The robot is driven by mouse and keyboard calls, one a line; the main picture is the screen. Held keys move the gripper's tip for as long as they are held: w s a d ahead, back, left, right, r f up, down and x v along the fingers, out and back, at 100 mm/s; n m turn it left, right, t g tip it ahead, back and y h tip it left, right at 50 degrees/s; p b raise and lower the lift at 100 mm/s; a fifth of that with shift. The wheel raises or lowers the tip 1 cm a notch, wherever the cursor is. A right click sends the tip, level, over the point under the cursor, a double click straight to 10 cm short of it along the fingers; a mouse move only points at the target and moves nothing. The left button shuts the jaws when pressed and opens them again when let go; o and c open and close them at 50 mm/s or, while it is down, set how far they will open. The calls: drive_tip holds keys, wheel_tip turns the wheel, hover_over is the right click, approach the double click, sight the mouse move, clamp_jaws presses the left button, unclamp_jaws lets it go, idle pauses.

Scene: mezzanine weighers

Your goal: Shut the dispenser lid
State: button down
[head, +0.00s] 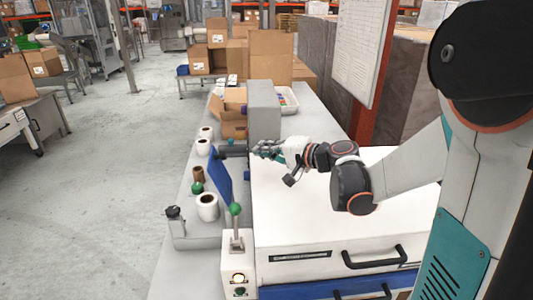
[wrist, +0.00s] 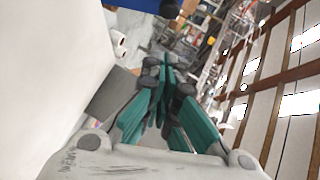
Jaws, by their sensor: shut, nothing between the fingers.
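I cannot tell for certain which part is the dispenser lid. A tall grey housing (head: 263,108) stands on the bench, with a dark roller-like part (head: 235,152) in front of it and a blue sheet or panel (head: 222,180) slanting down from that. My gripper (head: 257,149) is shut and empty, pointing left beside the right end of the dark part; I cannot tell whether they touch. In the wrist view my gripper (wrist: 167,68) has its teal fingers together. A grey panel (wrist: 112,95) lies left of them, and a blue patch (wrist: 150,6) shows at the top.
A large white cabinet (head: 310,215) with black handles lies under my arm. Cardboard boxes (head: 270,58) are behind. The floor at left is open.

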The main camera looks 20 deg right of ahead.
drive_tip(key=b+x, duration=0.1)
drive_tip(key=x, duration=0.4)
drive_tip(key=shift+w+a+f, duration=0.15)
drive_tip(key=a, duration=0.1)
drive_tip(key=a+b, duration=0.1)
drive_tip(key=w+a+f, duration=0.1)
drive_tip(key=shift+w+a, duration=0.1)
drive_tip(key=shift+a, duration=0.3)
drive_tip(key=shift+a, duration=0.1)
drive_tip(key=w+a+f+n+g+h+p, duration=0.1)
drive_tip(key=w+a+f+n+g+h, duration=0.1)
drive_tip(key=a, duration=0.6)
drive_tip(key=w+a+f+n+g+h+p, duration=0.2)
drive_tip(key=w+a+f+n+g+h, duration=0.1)
drive_tip(key=a+f+h, duration=0.3)
drive_tip(key=shift+a+n+h, duration=0.4)
drive_tip(key=shift+a, duration=0.5)
drive_tip(key=shift+w, duration=0.1)
